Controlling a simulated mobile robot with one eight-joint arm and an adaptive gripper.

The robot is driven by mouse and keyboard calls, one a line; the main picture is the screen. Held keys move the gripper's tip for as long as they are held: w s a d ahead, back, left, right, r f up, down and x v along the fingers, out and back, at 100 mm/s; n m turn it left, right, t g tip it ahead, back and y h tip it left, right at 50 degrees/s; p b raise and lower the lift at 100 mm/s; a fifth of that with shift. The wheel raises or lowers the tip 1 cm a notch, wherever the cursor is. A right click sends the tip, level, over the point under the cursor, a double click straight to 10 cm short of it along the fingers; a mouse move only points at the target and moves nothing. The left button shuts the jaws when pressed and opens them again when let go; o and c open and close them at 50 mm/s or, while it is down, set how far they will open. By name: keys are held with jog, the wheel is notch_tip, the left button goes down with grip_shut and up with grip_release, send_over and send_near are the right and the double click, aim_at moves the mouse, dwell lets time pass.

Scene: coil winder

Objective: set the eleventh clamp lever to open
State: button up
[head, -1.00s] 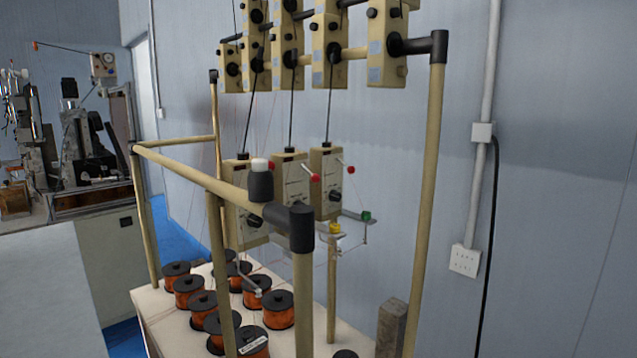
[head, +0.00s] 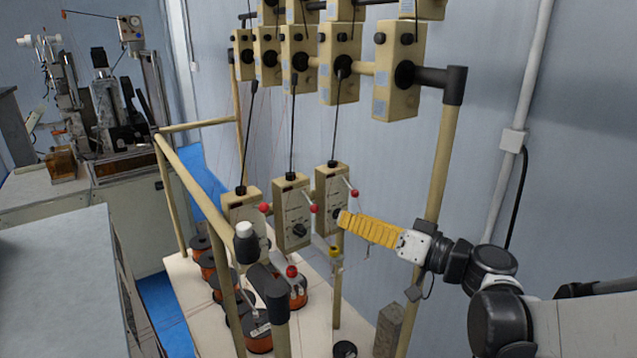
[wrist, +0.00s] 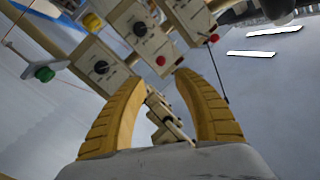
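Three cream tension boxes hang in a row in the head view: left (head: 240,200), middle (head: 292,190) and right (head: 331,178). Their levers end in red balls: left (head: 264,208), middle (head: 314,210) and right (head: 354,193). I cannot tell which lever is the eleventh. My gripper (head: 345,220) has yellow fingers and reaches in from the right, its tips close to the right box's lower front. In the wrist view, the fingers (wrist: 164,74) stand apart with nothing held; cream boxes (wrist: 98,68) and red balls (wrist: 160,61) lie beyond them.
More cream boxes (head: 399,75) sit on the upper rail. A cream tube frame post (head: 440,160) stands near my arm. Another red ball (head: 291,271) shows lower down, above copper wire spools (head: 298,292). Thin wires cross the area. The grey wall is close behind.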

aim_at(311, 203)
jog(key=x, duration=1)
jog(key=shift+w+a, duration=0.15)
jog(key=shift+a, duration=0.2)
grip_shut()
